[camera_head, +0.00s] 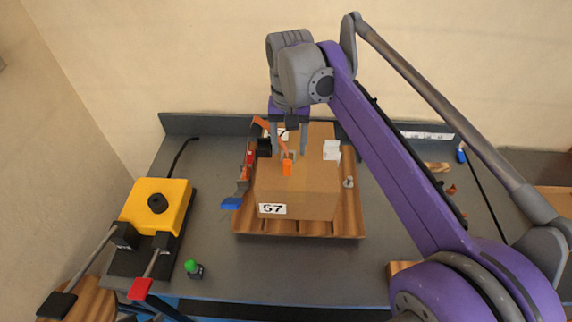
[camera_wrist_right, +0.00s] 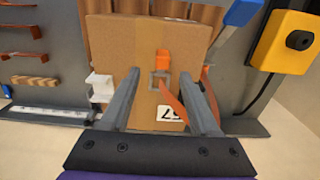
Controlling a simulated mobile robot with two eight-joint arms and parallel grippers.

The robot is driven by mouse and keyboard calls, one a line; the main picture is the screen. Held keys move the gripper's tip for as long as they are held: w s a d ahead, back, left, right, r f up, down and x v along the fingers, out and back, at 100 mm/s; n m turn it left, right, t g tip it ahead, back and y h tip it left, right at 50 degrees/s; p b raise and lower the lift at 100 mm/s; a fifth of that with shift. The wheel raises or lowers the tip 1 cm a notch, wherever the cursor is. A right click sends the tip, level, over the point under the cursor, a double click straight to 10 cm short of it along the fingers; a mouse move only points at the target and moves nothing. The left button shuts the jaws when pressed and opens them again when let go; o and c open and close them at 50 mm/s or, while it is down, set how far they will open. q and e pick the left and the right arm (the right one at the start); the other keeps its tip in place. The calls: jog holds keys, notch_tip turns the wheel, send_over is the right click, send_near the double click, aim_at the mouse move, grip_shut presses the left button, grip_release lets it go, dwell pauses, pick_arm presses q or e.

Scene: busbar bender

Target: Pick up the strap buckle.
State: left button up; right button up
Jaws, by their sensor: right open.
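A small grey square strap buckle (camera_wrist_right: 160,83) shows on top of a cardboard box (camera_wrist_right: 120,40) in the right wrist view. An orange block (camera_wrist_right: 162,57) sits beside it, and an orange strap (camera_wrist_right: 176,104) runs from it toward the box edge. In the head view the orange block (camera_head: 287,168) shows on the box (camera_head: 320,190), near the gripper. My right gripper (camera_head: 290,151) is open above the box, and its fingers (camera_wrist_right: 159,76) flank the buckle with nothing between them gripped. I cannot tell whether they touch the box. My left gripper is not in view.
The box marked 57 stands on a wooden slatted pallet (camera_head: 300,228). A yellow machine (camera_head: 158,205) with long handles stands at the left, and a green-topped item (camera_head: 193,268) near the front. A white bracket (camera_head: 331,150) is right of the fingers. Bench (camera_head: 330,280) in front is clear.

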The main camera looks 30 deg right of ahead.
aim_at(287, 161)
jog(key=shift+a+f, duration=0.15)
jog(key=shift+f, duration=3.05)
grip_shut()
